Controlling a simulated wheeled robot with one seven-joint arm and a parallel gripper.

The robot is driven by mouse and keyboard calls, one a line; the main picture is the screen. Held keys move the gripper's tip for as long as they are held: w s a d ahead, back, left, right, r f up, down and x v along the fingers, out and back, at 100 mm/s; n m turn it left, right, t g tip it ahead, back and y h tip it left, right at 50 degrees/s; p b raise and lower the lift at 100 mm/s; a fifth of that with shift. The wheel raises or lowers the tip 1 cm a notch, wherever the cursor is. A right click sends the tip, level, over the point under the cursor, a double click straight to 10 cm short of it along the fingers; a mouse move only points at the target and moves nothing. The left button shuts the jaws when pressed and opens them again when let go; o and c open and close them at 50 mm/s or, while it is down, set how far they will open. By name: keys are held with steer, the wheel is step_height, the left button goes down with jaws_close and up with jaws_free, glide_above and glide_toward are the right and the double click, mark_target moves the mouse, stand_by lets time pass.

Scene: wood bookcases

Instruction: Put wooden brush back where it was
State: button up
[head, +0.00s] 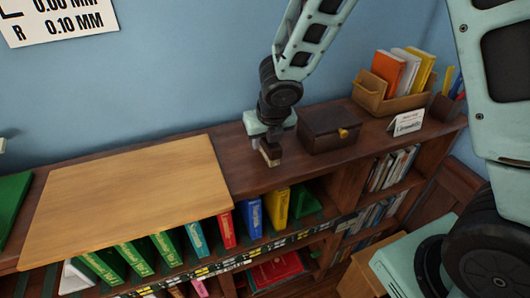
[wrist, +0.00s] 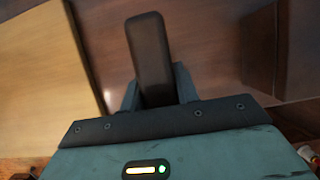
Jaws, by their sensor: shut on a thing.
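My gripper (head: 269,138) points down over the dark wood top of the bookcase, between a light wood board and a dark box. It is shut on the wooden brush (head: 270,157). In the wrist view the brush (wrist: 148,50) is a dark brown bar with rounded ends, held between the two fingers (wrist: 156,88). In the head view a pale part shows low on the brush, close to the bookcase top (head: 240,178). I cannot tell whether it touches the surface.
The light wood board (head: 130,195) lies to the left. The dark box (head: 329,130) with a yellow clasp stands close on the right. Further right are a small sign (head: 408,122) and a wooden holder (head: 372,92) with books. Books fill the shelves below.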

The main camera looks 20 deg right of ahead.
mark_target(264, 148)
steer(key=shift+f+b, duration=0.5)
steer(key=shift+f, duration=0.9)
steer(key=shift+f, duration=0.2)
steer(key=o, duration=1)
steer(key=shift+c, duration=0.2)
steer(key=shift+r, duration=0.1)
